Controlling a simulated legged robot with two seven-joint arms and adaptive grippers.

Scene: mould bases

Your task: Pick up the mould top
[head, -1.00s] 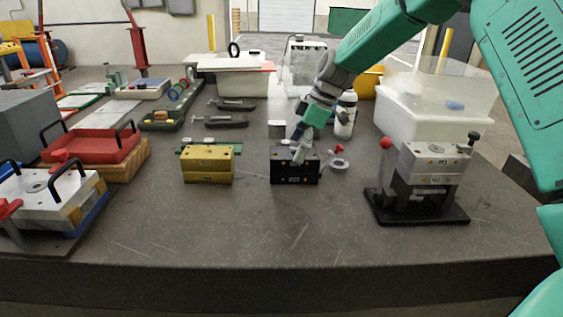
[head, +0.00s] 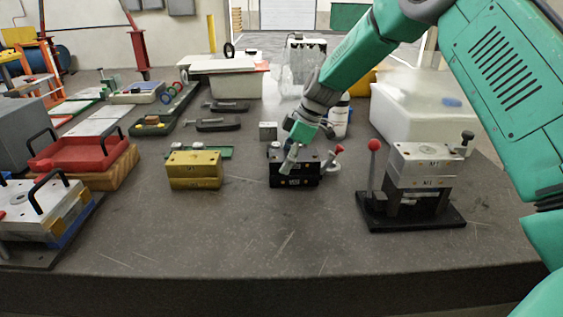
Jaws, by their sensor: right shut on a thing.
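A black mould block (head: 305,174) stands on the dark worktop near the middle of the head view. My right gripper (head: 290,160) comes down onto it from the upper right. Its fingers are shut on the block's upper part and hide some of its top and front. I cannot make out a gap between the block's upper and lower parts, or whether it is clear of the worktop. A yellow mould block (head: 194,170) stands to its left. A grey mould (head: 424,165) sits on a black stand at the right. My left gripper is not in view.
A small red-topped item (head: 338,150) stands close to the black block's right side. A white bottle (head: 340,115) and a translucent bin (head: 415,120) stand behind. A red tray (head: 85,155) is at the left. The worktop's front (head: 250,235) is clear.

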